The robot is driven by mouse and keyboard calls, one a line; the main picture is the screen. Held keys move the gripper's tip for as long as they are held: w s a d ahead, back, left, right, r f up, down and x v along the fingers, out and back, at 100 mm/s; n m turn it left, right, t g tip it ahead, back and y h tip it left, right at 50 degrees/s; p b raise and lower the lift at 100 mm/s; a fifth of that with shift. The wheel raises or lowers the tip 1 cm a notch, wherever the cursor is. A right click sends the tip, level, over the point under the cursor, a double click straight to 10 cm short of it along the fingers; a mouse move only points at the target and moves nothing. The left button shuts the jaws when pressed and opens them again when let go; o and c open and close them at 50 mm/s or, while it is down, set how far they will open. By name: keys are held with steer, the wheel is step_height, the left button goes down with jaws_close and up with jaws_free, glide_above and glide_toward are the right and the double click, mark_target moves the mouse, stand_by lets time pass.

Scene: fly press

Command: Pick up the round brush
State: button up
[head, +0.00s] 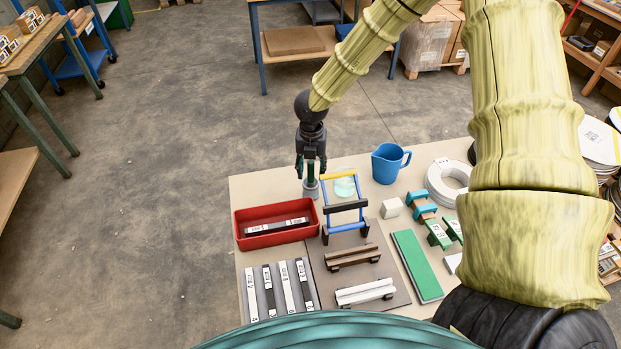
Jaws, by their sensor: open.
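My gripper (310,173) points down over the far edge of the table, with its dark fingers apart. Between and just below the fingers stands a small upright item with a grey round base (311,192) and a dark teal upper part, which looks like the round brush. The fingers are on either side of its upper part and partly hide it. I cannot tell whether they touch it.
A red tray (275,238) with a labelled bar lies nearer on the left. A blue and yellow frame (344,206) stands close on the right. A blue jug (386,163) and a white ring coil (447,181) stand farther right. Labelled bars (282,290) lie in front.

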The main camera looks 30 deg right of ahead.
mark_target(311, 177)
steer(key=shift+f+p, duration=0.7)
steer(key=shift+f, duration=1.25)
jaws_close()
